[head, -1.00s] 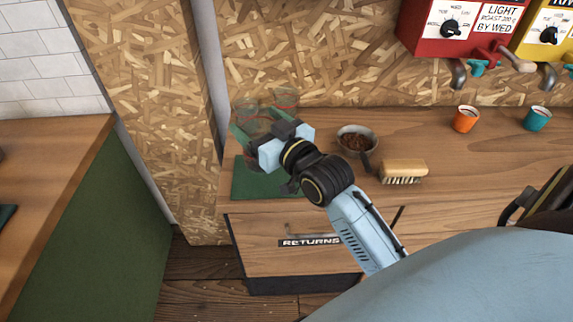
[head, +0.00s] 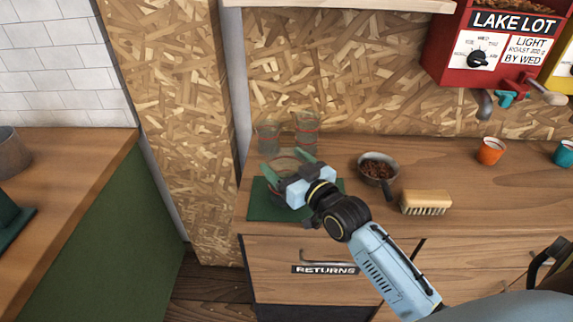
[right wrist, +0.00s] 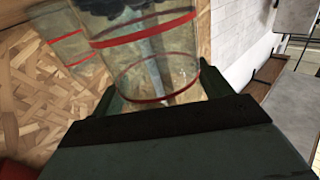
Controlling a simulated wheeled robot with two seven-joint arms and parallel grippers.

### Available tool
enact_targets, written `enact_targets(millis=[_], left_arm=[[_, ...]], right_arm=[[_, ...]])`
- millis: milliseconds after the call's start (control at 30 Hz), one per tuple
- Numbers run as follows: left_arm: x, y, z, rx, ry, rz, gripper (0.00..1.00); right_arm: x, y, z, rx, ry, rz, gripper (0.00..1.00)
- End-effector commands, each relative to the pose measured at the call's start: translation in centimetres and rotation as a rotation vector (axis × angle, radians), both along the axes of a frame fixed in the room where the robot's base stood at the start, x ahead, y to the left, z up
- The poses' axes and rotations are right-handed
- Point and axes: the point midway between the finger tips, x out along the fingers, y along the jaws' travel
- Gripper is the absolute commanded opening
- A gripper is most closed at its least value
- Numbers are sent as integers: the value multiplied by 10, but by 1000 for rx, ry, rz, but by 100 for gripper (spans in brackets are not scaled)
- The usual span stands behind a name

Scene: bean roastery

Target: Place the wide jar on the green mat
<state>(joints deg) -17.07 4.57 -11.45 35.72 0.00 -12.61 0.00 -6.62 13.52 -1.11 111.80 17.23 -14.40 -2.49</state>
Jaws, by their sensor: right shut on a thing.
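My right gripper (head: 288,164) is shut on a clear glass wide jar (head: 283,190) with red bands. The jar is over the green mat (head: 258,211) at the left end of the counter, partly hidden by the gripper. I cannot tell whether its base touches the mat. In the right wrist view the glass with red rings (right wrist: 150,60) shows between the green fingers. My left gripper is not in view.
Two clear jars, one left (head: 268,138) and one right (head: 307,128), stand behind the mat near the wall. A pan of beans (head: 377,168) and a brush (head: 426,202) lie to the right. Orange (head: 491,151) and teal (head: 566,153) cups stand farther right.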

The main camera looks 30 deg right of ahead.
Motion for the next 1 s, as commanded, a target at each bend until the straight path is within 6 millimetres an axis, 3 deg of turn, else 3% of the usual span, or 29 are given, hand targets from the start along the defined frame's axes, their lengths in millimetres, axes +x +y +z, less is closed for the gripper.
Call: enact_targets(millis=[267,300,433,767,1000], left_arm=[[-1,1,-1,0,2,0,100],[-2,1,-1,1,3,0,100],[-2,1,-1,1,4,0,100],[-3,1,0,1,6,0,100],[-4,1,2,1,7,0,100]], right_arm=[[0,0,-2,-1,-3,0,36],[0,0,-2,-1,-1,0,83],[0,0,-2,0,-1,0,99],[0,0,1,0,-1,0,99],[-31,-4,0,-1,3,0,99]])
